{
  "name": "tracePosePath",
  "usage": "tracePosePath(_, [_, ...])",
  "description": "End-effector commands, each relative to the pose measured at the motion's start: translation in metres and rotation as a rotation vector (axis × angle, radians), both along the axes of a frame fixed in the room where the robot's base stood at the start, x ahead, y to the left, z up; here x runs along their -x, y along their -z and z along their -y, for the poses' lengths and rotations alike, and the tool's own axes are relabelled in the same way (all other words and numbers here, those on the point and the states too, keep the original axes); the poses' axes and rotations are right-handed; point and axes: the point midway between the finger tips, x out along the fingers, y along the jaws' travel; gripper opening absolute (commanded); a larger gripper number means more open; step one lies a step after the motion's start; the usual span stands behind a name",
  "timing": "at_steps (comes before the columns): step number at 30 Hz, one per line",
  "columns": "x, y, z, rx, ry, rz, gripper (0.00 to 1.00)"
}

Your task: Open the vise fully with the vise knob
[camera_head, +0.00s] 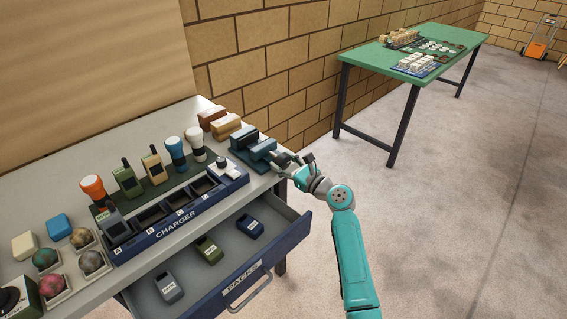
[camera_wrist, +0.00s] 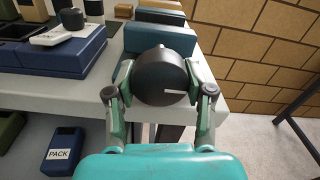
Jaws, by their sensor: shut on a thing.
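The vise (camera_head: 262,150) is dark blue and stands at the right end of the grey workbench. Its two jaw blocks show one behind the other in the head view. In the wrist view its near block (camera_wrist: 160,40) is just beyond the knob. The vise knob (camera_wrist: 160,78) is round and black, with a white mark pointing right. My gripper (camera_head: 290,162) is at the bench's right edge. In the wrist view its fingers (camera_wrist: 160,88) are shut on the knob, one on each side. The exact gap between the jaws is hard to tell.
A blue charger (camera_head: 180,217) with several slots stands left of the vise. Below it, an open drawer (camera_head: 290,240) holds several packs and juts out near my arm. Brown blocks (camera_head: 226,126) lie behind the vise.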

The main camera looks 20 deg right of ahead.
Motion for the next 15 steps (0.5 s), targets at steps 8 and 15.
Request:
tracePosePath(8, [-0.0003, -0.0002, 0.0004, 0.226, -0.001, 0.105, 0.18])
tracePosePath(15, [-0.0006, -0.0004, 0.0008, 0.433, -0.001, 0.201, 0.18])
